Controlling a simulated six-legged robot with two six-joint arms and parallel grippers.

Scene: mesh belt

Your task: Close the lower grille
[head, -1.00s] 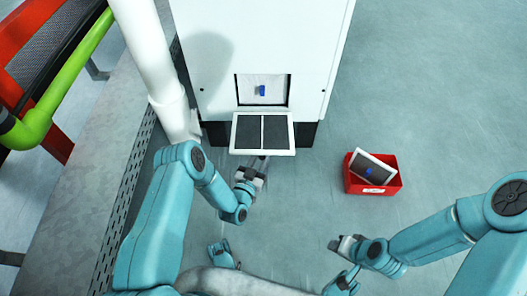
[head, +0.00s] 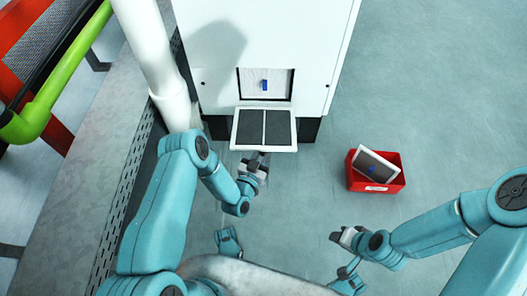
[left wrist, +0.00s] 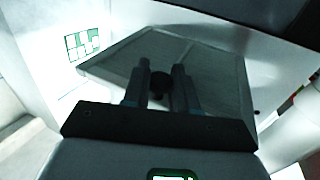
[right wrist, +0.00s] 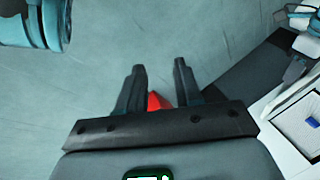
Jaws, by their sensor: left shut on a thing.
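The lower grille (head: 264,128) is a white-framed panel with two dark mesh halves. It stands open, tipped outward below the square opening (head: 265,83) in the white cabinet. My left gripper (head: 260,158) is at the grille's outer edge, partly hidden under it. In the left wrist view the grille (left wrist: 215,75) fills the space ahead of my left gripper (left wrist: 161,80), whose fingers are closed around a small dark knob (left wrist: 160,87). My right gripper (head: 338,237) is away from the grille; in the right wrist view it (right wrist: 160,78) is open and empty.
A red bin (head: 388,184) with a white-framed filter panel (head: 374,165) leaning in it stands on the floor to the right. A white pipe (head: 153,55) and a grey ledge (head: 95,165) bound the left side. The floor between the grille and bin is clear.

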